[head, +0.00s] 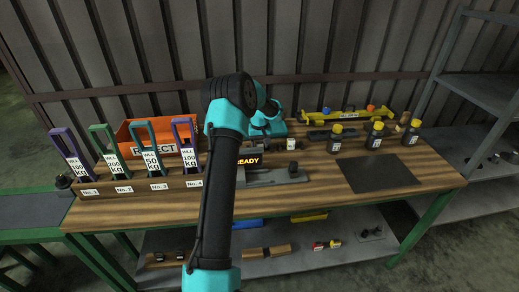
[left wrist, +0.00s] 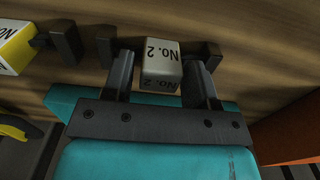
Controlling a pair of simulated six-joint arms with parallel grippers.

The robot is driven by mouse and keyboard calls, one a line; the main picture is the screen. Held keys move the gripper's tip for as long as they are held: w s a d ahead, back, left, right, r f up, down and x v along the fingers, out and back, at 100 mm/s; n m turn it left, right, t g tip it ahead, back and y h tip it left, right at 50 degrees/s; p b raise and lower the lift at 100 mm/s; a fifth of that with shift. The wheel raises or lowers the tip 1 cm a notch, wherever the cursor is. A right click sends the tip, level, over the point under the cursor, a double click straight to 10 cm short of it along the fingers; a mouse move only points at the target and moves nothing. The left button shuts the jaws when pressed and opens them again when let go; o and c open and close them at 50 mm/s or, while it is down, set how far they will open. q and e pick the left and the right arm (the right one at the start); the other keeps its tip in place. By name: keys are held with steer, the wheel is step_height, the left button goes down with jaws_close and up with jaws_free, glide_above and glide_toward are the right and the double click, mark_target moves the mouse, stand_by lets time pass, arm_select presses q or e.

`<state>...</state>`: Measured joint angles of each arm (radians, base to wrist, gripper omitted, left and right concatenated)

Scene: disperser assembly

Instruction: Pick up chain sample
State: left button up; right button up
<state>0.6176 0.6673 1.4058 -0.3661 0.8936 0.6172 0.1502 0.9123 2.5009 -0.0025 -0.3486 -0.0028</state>
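The chain sample shows in the left wrist view as a white block marked No. 2 (left wrist: 161,62), with dark end pieces to either side. In the head view a small white block (head: 291,144) sits on the wooden table just beyond the grey device with the READY display. My left gripper (left wrist: 158,70) has one finger on each side of the No. 2 block. A gap shows at the left finger; the right finger looks close to the block. Contact cannot be judged. My left arm hides part of the table in the head view. My right gripper is not in view.
The READY device (head: 250,160) stands in front of the sample. Bottles with yellow caps (head: 375,137) stand right. A dark mat (head: 377,175) lies bare at the right front.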

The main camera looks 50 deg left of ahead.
mark_target(260, 142)
arm_select(q)
steer(key=c, duration=0.9)
steer(key=shift+o, duration=0.2)
steer(key=shift+r, duration=0.1)
step_height(260, 142, up, 10)
steer(key=shift+f, duration=0.1)
stand_by(0.5)
